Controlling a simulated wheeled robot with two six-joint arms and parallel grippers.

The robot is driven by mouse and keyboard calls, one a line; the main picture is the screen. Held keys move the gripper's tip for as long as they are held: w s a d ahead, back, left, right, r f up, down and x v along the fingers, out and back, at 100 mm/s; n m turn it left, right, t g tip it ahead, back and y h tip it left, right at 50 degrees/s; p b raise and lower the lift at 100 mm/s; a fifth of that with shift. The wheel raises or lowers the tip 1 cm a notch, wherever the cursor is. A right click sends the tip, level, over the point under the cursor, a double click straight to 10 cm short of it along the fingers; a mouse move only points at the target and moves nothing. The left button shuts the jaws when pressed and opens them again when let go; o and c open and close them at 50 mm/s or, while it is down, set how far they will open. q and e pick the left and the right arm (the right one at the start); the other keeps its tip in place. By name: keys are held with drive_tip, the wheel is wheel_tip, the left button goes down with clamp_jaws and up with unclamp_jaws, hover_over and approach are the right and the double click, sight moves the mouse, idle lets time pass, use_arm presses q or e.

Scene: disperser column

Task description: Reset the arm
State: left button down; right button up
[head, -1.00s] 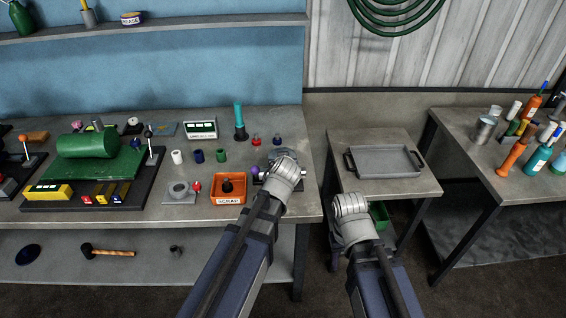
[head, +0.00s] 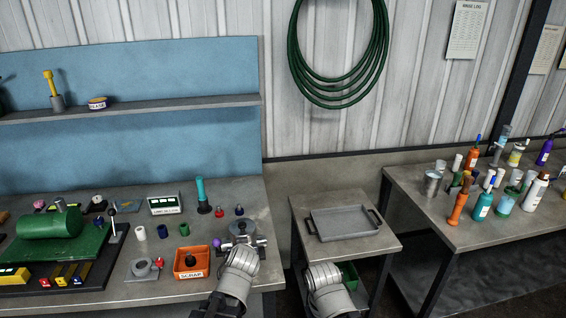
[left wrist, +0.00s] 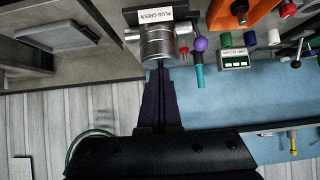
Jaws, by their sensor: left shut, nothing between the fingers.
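My left gripper (left wrist: 161,76) shows in the left wrist view as two dark fingers pressed together, with nothing between them. Its tips are near a silver cylinder (left wrist: 157,46) with a "PLUG GREEN" label; I cannot tell if they touch. In the head view the cylinder's round grey top (head: 242,228) is at the bench's right end, beyond the pale rounded joint of my left arm, and the left fingers are hidden there. My right arm shows only its pale rounded joint at the bottom centre; the right gripper is not visible.
An orange scrap bin (head: 191,262), a purple ball (head: 217,243) and a teal-topped post (head: 201,194) stand near the cylinder. A grey tray (head: 343,223) sits on a small table to the right. Several bottles crowd the far-right bench (head: 450,228). A floor gap separates the tables.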

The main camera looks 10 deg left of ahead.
use_arm(q)
drive_tip(key=s+d+f+m+g+h, duration=0.1)
drive_tip(key=s+d+f+m+g, duration=0.2)
drive_tip(key=s, duration=0.7)
drive_tip(key=s+d+f+m+g+b, duration=0.1)
drive_tip(key=s+d+f+m+g, duration=0.2)
drive_tip(key=s+d+f+g, duration=0.3)
drive_tip(key=s+d+g, duration=0.1)
drive_tip(key=s+d, duration=0.2)
drive_tip(key=s, duration=0.1)
drive_tip(key=shift+d+f+m+h, duration=0.3)
drive_tip(key=shift+d+m+h, duration=0.05)
drive_tip(key=shift+m+h, duration=0.05)
